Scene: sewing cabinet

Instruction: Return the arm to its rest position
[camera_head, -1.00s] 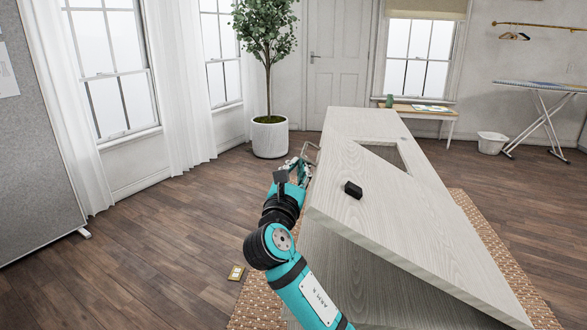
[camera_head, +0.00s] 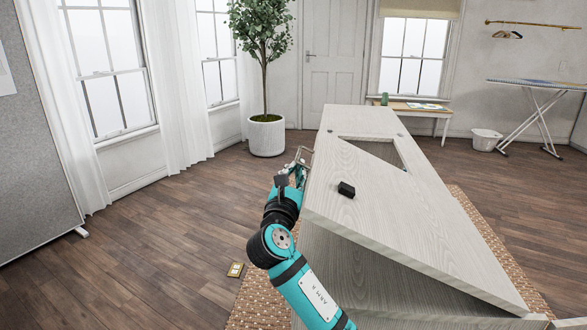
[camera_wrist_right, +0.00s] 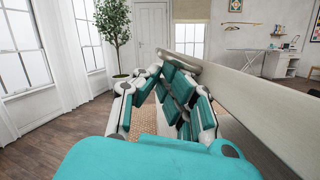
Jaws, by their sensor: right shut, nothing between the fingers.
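The leaf appears to be the large pale wood-grain panel (camera_head: 375,205) with a four-sided cutout and a small black block on top. It slopes, with its left edge raised above the cabinet body (camera_head: 345,270). My right gripper (camera_head: 299,168) is at the panel's left edge, toward the far end. In the right wrist view, my right gripper (camera_wrist_right: 168,72) is shut and empty, its tips close beside the panel (camera_wrist_right: 265,105). I cannot tell whether they touch it. My left gripper is not in view.
A woven rug (camera_head: 250,295) lies under the cabinet. A potted tree (camera_head: 266,136), a low bench (camera_head: 425,109), a white bin (camera_head: 486,140) and an ironing board (camera_head: 535,88) stand behind. The left floor is mostly clear.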

